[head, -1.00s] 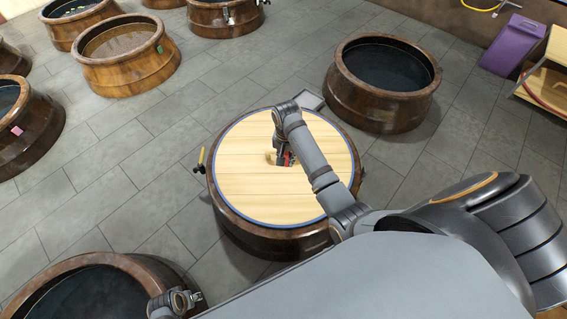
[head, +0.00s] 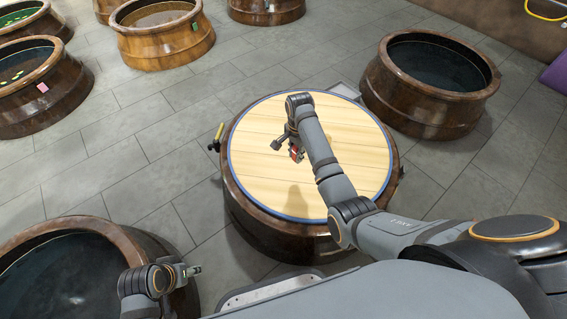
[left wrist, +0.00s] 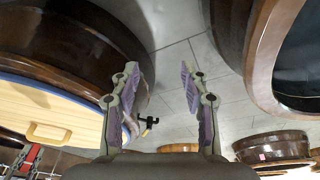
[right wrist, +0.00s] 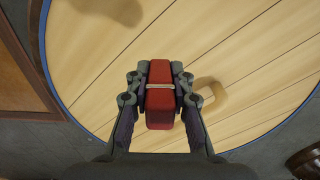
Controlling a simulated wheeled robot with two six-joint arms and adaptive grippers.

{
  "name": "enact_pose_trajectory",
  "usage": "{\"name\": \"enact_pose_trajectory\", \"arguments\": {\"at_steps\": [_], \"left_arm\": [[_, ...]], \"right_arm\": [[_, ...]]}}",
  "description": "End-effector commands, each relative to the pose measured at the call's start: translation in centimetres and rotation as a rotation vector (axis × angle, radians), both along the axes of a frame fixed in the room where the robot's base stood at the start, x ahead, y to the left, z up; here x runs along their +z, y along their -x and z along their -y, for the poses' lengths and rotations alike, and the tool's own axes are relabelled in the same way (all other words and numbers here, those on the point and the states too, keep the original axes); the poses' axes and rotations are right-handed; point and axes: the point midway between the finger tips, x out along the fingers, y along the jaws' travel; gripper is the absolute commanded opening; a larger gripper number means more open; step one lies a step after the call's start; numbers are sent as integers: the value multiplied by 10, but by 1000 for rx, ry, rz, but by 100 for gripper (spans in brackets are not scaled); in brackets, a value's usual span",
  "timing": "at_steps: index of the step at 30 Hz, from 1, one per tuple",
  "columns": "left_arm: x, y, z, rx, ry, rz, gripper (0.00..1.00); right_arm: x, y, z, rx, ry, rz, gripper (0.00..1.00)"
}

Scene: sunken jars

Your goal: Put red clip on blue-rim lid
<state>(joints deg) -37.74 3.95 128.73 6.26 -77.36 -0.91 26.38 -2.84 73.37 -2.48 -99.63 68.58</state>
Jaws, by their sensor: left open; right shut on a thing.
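The red clip (right wrist: 160,105) is between the fingers of my right gripper (right wrist: 160,72), which is shut on it. In the head view the clip (head: 296,154) and my right gripper (head: 292,146) are over the middle of the blue-rim lid (head: 255,125). The pale wooden lid, with its handle (right wrist: 209,98), lies below the clip in the right wrist view; how high the clip is above it I cannot tell exactly. My left gripper (left wrist: 159,75) is open and empty, off to the side of the lid. The lid (left wrist: 30,105) also shows in the left wrist view.
The lid covers a brown wooden vat (head: 265,235). A yellow-handled tool (head: 217,136) sits at its left side. An open dark vat (head: 430,85) stands at right, another (head: 80,260) at lower left near my left arm. Grey floor (head: 130,165) lies between.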

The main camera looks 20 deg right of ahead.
Motion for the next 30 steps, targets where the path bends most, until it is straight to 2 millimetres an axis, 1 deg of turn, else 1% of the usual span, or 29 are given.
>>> {"name": "enact_pose_trajectory", "arguments": {"at_steps": [1,2,3,7,8,9,11,16,17,19,20,23,27,30], "left_arm": [[-17,0,3,2,13,26,46],[-21,-1,4,2,20,48,46],[-29,-3,7,4,32,80,46],[-44,-8,13,14,62,171,46],[-45,-10,14,15,66,192,46],[-41,-19,14,19,68,235,46],[-38,-26,14,22,71,274,46],[-34,-31,14,24,73,303,46],[-34,-32,14,26,73,312,46],[-34,-42,14,30,77,368,46],[-27,-48,13,30,75,391,46],[-10,-72,11,34,69,501,46],[21,-105,8,38,62,664,46],[43,-123,6,41,59,771,46]], "right_arm": [[-13,-7,-15,3,-4,-1,5],[-17,-10,-23,4,-4,0,5],[-30,-12,-28,3,-2,-3,5],[-54,-21,-47,3,-1,0,5],[-57,-22,-50,3,-1,-1,5],[-59,-24,-52,1,1,0,5],[-61,-26,-55,0,1,1,5],[-62,-26,-57,0,1,0,5],[-64,-27,-58,0,0,0,5],[-73,-28,-63,2,-1,-1,5],[-72,-28,-62,1,0,0,5],[-78,-28,-61,1,0,0,5],[-87,-28,-61,1,0,-1,5],[-92,-28,-61,0,1,0,5]]}}
